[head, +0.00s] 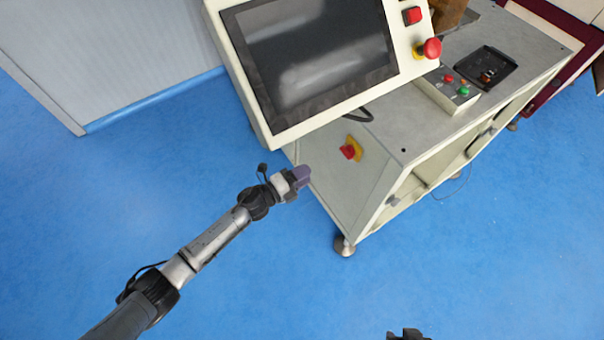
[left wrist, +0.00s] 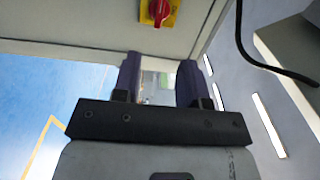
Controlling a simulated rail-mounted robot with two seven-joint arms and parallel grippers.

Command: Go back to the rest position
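My left gripper (head: 303,176) is in front of the coil winder's side panel, below the screen, in the head view. In the left wrist view its two dark purple fingers (left wrist: 158,82) stand apart with an empty gap between them, so it is open and holds nothing. The red rotary switch on a yellow plate (head: 351,149) is on the panel just right of the gripper. The switch also shows beyond the fingers in the left wrist view (left wrist: 159,10). At the bottom edge of the head view only a small dark part shows; no right gripper fingers are visible.
The machine's tilted screen (head: 315,55) is close above the left gripper. A red emergency button (head: 428,48) is on its frame. A small button box (head: 450,88) and a black tray (head: 486,68) sit on the bench top. The blue floor (head: 260,285) is clear in front.

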